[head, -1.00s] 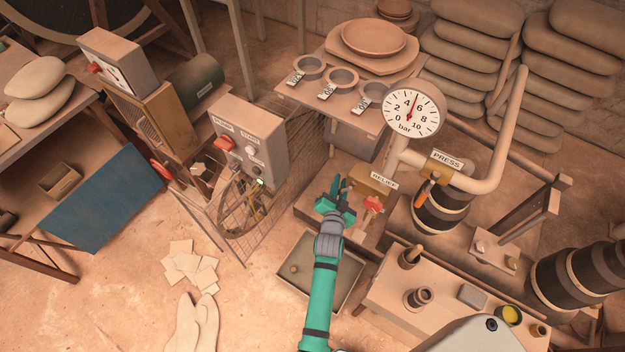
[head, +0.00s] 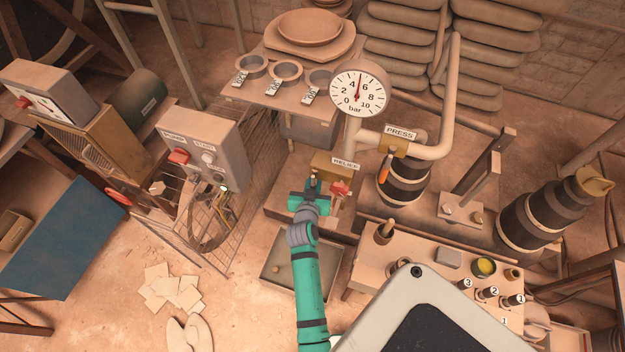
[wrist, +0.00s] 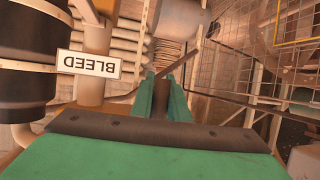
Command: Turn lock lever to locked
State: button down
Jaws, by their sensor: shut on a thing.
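My gripper (head: 311,191) is at the low bench in front of the RELIEF box (head: 333,166), left of a red handle (head: 341,189). A BLEED label (wrist: 88,65) is to the left of the fingers in the wrist view, upside down.
A pressure gauge (head: 358,88) stands behind, its needle near 5. A wire-mesh guard (head: 205,232) and a box with a red switch (head: 178,156) are left. A tray (head: 268,270) lies below.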

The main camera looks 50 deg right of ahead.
jog(key=shift+s, duration=0.1)
jog(key=c, duration=1.7)
grip_release()
jog(key=v, duration=1)
jog(key=shift+s+a+r, duration=0.1)
jog(key=shift+s+a, duration=0.1)
jog(key=shift+s, duration=0.05)
